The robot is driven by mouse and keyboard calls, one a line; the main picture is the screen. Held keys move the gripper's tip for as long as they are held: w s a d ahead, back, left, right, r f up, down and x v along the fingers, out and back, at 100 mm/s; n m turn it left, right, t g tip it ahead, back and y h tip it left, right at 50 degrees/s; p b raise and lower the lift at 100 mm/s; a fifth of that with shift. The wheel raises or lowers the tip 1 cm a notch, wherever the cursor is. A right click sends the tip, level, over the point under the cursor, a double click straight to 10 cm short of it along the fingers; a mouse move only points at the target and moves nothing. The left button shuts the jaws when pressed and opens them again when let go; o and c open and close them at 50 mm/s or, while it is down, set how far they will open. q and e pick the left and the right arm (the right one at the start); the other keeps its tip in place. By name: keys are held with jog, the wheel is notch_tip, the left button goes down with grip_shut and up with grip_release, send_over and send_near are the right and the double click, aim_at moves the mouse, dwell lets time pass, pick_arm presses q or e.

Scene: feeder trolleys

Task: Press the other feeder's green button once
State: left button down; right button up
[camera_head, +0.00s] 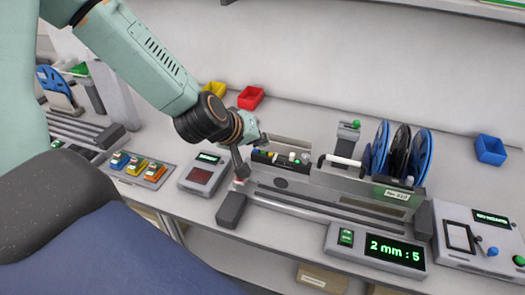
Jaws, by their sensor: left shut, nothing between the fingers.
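My left arm comes in from the upper left, and its gripper (241,174) points down, shut and empty, at the left end of a feeder (345,202). The feeder has a small panel (270,157) with several coloured buttons, including a lit green button (298,161). The gripper is left of that green button and apart from it; I cannot tell if it touches the feeder's end. My right gripper is out of view.
A display (378,248) reads "2 mm : 5". Blue and black reels (382,150) stand on the feeder. A grey box (203,173), coloured blocks (155,171), a control box (478,235), and red (250,97), yellow (215,88) and blue (490,150) bins surround it.

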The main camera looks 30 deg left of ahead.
pick_arm(q)
jog(key=shift+s+d+r, duration=0.15)
jog(key=shift+d, duration=0.15)
jog(key=shift+a+f, duration=0.3)
jog(key=shift+f, duration=0.15)
jog(key=shift+f+b, duration=0.15)
jog(key=shift+b, duration=0.15)
jog(key=shift+d, duration=0.1)
jog(key=shift+f, duration=0.1)
